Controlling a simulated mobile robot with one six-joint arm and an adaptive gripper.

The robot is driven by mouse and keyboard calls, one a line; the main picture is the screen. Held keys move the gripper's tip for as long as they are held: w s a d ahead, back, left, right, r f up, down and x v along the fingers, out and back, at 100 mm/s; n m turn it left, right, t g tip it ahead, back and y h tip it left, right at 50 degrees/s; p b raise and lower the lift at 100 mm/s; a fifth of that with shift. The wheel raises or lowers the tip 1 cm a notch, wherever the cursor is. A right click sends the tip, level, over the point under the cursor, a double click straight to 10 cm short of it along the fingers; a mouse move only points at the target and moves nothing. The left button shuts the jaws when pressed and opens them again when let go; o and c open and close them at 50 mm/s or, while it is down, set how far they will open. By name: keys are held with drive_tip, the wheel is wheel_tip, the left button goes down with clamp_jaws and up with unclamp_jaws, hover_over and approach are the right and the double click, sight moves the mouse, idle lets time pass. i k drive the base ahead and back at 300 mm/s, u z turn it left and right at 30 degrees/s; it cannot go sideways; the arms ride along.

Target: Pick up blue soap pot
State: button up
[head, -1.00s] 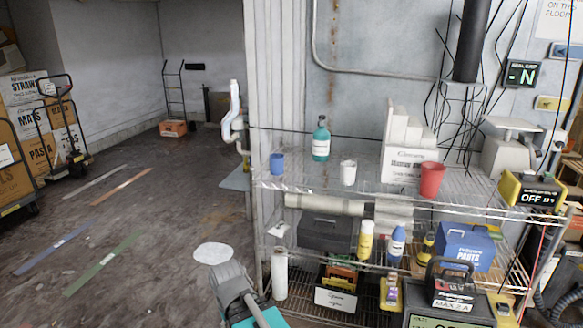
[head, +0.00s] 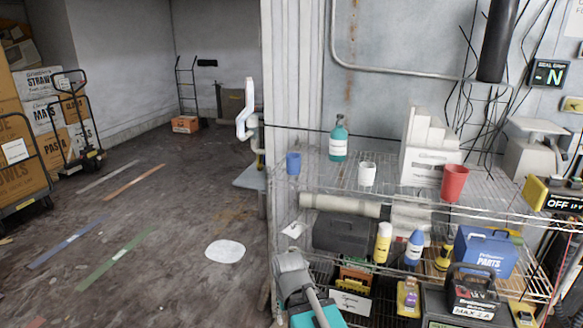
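Two things could be the soap pot, and I cannot tell which is meant. A small blue cup-shaped pot (head: 293,164) stands upright at the left end of the wire rack's top shelf. A teal-blue bottle (head: 338,144) with a narrow neck and a pale label stands upright a little behind it to the right. Both stand free of any gripper. A grey and teal part at the bottom, in front of the rack's left end, looks like my own arm. My gripper's fingers do not show.
The wire rack (head: 400,205) also holds a white cup (head: 367,174), a red cup (head: 454,182) and a stepped white box (head: 429,165) on top. Lower shelves are crowded with bottles and cases. A wall edge (head: 285,85) adjoins the rack's left end. Floor (head: 170,210) at left is mostly clear.

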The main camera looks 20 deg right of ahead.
sight(293, 164)
drive_tip(key=z, duration=0.1)
drive_tip(key=i, duration=1)
drive_tip(key=u, duration=0.1)
